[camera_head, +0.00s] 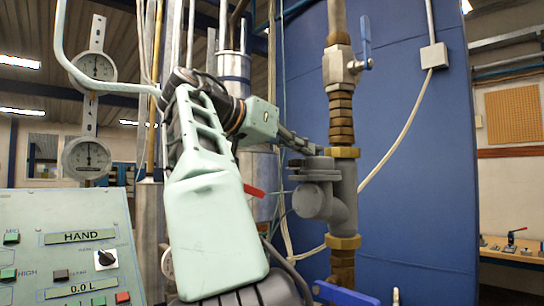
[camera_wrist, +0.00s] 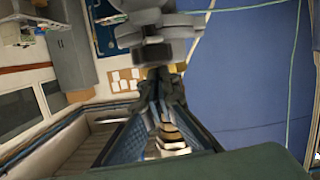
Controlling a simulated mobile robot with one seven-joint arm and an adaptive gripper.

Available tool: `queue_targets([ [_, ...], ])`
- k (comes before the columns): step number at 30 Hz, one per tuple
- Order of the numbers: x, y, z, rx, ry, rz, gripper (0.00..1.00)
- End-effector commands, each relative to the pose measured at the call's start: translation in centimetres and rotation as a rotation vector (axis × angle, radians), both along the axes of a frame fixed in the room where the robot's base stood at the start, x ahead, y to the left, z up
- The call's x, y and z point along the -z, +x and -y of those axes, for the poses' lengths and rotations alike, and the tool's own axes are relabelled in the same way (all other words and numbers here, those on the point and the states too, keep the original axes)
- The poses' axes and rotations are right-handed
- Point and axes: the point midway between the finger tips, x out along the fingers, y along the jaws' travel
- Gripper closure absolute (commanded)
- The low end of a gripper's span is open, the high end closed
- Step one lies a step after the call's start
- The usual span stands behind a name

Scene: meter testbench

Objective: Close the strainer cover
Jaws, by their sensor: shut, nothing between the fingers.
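The grey strainer (camera_head: 322,203) sits on the vertical pipe between brass nuts, with a side branch angled to the left. Its round grey cover (camera_head: 317,165) is at the upper left end of the branch, lying roughly flat over the flange. I cannot tell whether a gap is left under it. In the wrist view the grey strainer parts (camera_wrist: 155,28) show at the top, just beyond the fingers. My gripper (camera_head: 314,149) is shut and empty, with its fingertips right by the cover's upper edge. Contact is unclear. The gripper also shows in the wrist view (camera_wrist: 158,76).
A valve with a blue lever (camera_head: 366,42) is above on the same pipe, and another blue handle (camera_head: 345,293) is below. A control panel (camera_head: 70,245) and round gauges (camera_head: 88,157) stand at left. A blue wall (camera_head: 420,200) is behind the pipe.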

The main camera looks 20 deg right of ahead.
Motion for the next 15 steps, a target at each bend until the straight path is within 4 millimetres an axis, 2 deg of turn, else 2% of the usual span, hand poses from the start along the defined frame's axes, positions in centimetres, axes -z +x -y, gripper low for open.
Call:
queue_targets([
  [8,-0.7,-1.2,-3.5,-0.005,0.000,0.001,1.00],
  [15,-0.7,-3.1,-8.9,-0.006,-0.002,0.000,1.00],
])
